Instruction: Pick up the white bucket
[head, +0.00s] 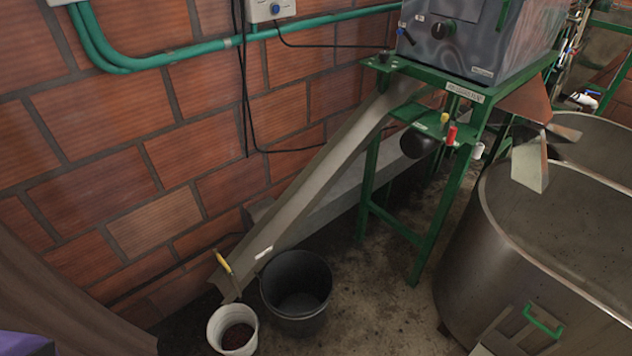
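The white bucket (215,327) stands upright on the floor at the lower left of the head view, with dark reddish contents inside. It sits below the lower end of a sloping metal chute (312,185). A larger dark bucket (297,291) stands just to its right. Neither gripper shows in the head view, so whether they are open or shut is hidden.
A green metal stand (425,243) carries a grey machine (466,42) at the upper right. A large steel tank (480,270) fills the right side. A brick wall (155,215) runs behind the bucket. Bare floor (375,300) lies between the dark bucket and the tank.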

